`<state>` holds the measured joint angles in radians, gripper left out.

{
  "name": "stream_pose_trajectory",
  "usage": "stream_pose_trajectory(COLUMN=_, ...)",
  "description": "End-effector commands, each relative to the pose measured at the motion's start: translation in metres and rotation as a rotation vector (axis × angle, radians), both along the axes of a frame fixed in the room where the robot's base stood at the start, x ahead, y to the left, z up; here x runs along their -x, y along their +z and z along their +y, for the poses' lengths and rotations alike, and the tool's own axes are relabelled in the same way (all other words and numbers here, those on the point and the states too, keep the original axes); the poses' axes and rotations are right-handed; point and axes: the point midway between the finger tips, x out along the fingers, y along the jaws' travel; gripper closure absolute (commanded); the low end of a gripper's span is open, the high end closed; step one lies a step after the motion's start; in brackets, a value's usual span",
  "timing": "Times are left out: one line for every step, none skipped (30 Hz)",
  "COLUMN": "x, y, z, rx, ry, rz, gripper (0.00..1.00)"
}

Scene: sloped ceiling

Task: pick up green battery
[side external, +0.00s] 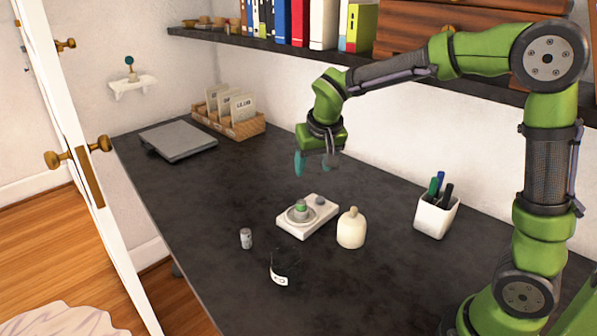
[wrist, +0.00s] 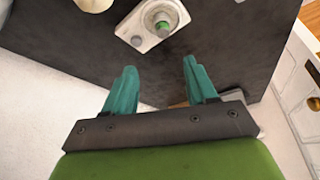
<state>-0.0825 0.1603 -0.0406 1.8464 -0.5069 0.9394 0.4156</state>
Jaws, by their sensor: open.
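The green battery (side external: 300,205) appears as a short green cylinder on the round pan of a small white scale (side external: 322,222) on the dark desk. In the wrist view the green piece (wrist: 163,27) shows near the top, on the scale (wrist: 133,22). My gripper (side external: 315,164) is open and empty, with teal fingers, above the desk and behind the scale in the side view. In the wrist view its spread fingers (wrist: 159,66) are apart from the scale, with nothing between them.
A cream bottle (side external: 351,229) stands right of the scale. A small pale cylinder (side external: 246,238) and a dark labelled cup (side external: 287,262) stand in front. A white pen holder (side external: 436,216) is farther right. A shelf (side external: 260,46) runs above the desk.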

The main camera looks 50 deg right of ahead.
Motion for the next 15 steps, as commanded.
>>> stream_pose_trajectory(x=-0.003, y=-0.012, z=-0.002, rx=0.000, ry=-0.001, rz=0.007, gripper=0.43)
stream_pose_trajectory(x=-0.005, y=-0.018, z=-0.004, rx=0.000, ry=0.000, rz=0.007, gripper=0.43)
stream_pose_trajectory(x=-0.008, y=-0.026, z=-0.005, rx=0.000, ry=0.000, rz=0.007, gripper=0.43)
stream_pose_trajectory(x=-0.010, y=-0.033, z=-0.006, rx=-0.001, ry=-0.001, rz=0.007, gripper=0.43)
stream_pose_trajectory(x=-0.012, y=-0.039, z=-0.007, rx=-0.002, ry=-0.001, rz=0.007, gripper=0.43)
stream_pose_trajectory(x=-0.016, y=-0.047, z=-0.009, rx=0.000, ry=0.000, rz=0.008, gripper=0.43)
stream_pose_trajectory(x=-0.018, y=-0.053, z=-0.010, rx=0.000, ry=-0.001, rz=0.007, gripper=0.43)
stream_pose_trajectory(x=-0.020, y=-0.059, z=-0.011, rx=-0.001, ry=-0.001, rz=0.007, gripper=0.43)
stream_pose_trajectory(x=-0.022, y=-0.066, z=-0.012, rx=-0.001, ry=0.000, rz=0.006, gripper=0.43)
stream_pose_trajectory(x=-0.024, y=-0.071, z=-0.013, rx=-0.001, ry=0.000, rz=0.006, gripper=0.43)
stream_pose_trajectory(x=-0.026, y=-0.074, z=-0.014, rx=-0.001, ry=0.001, rz=0.004, gripper=0.43)
stream_pose_trajectory(x=-0.028, y=-0.079, z=-0.015, rx=-0.001, ry=0.001, rz=0.005, gripper=0.43)
stream_pose_trajectory(x=-0.029, y=-0.082, z=-0.015, rx=-0.001, ry=0.001, rz=0.003, gripper=0.43)
stream_pose_trajectory(x=-0.030, y=-0.084, z=-0.015, rx=-0.001, ry=0.001, rz=0.003, gripper=0.43)
stream_pose_trajectory(x=-0.031, y=-0.087, z=-0.016, rx=-0.001, ry=0.001, rz=0.003, gripper=0.43)
